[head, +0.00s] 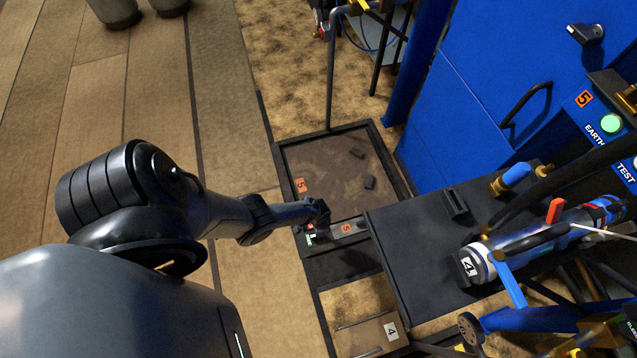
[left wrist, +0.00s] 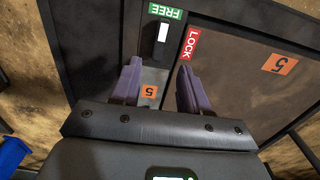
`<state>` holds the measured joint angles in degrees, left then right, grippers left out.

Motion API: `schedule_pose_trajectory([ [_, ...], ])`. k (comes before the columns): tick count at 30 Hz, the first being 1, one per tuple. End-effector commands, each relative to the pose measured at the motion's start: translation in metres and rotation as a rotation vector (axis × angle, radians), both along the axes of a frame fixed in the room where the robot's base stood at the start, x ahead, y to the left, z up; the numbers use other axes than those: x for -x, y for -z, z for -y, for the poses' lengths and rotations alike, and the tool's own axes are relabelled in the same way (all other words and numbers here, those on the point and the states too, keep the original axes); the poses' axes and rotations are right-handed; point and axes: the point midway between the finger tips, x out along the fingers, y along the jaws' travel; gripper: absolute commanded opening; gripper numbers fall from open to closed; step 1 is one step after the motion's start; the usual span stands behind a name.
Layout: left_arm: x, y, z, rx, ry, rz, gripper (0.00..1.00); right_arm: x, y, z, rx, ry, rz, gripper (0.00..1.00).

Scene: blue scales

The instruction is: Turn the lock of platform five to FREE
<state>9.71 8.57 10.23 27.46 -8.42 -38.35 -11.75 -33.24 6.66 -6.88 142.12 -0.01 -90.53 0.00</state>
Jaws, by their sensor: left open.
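Platform five (head: 325,165) is a dark-framed square with a brown surface and an orange 5 tag, in the middle of the head view. Its lock plate, a silver strip (head: 347,228) with an orange 5, lies at its near edge. In the left wrist view, a small black lock handle (left wrist: 162,32) with a white mark sits beside the green FREE label (left wrist: 165,11) and the red LOCK label (left wrist: 192,43). Its long side runs toward FREE. My left gripper (left wrist: 157,88) is open, its purple fingers apart over the silver plate, short of the handle. The head view shows it (head: 318,212) above the lock.
Two dark blocks (head: 363,168) lie on the platform. A black bench (head: 425,250) with a silver cylinder (head: 530,240) stands to the right. A blue cabinet (head: 500,80) is behind it. A panel tagged 4 (head: 391,330) lies nearer.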

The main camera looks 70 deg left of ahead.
Motion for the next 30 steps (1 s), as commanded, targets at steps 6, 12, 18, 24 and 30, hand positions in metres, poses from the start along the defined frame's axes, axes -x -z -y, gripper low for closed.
schedule_pose_trajectory([
  [6,0.0,-0.022,0.0,0.0,0.001,0.0,0.45,0.0,-0.021,0.002,0.007,-0.005,0.0,0.43],
  [12,0.001,-0.026,0.0,0.0,0.0,-0.001,0.45,0.0,-0.024,0.002,0.008,-0.006,0.0,0.43],
  [18,0.001,-0.026,0.0,0.0,0.0,-0.001,0.45,0.0,-0.024,0.002,0.008,-0.005,0.0,0.43],
  [24,0.001,-0.026,0.0,0.0,0.0,-0.001,0.45,0.0,-0.024,0.001,0.004,-0.003,0.0,0.43],
  [30,0.023,-0.03,0.0,0.0,0.0,-0.028,0.45,0.0,-0.035,0.0,0.0,0.001,-0.002,0.43],
])
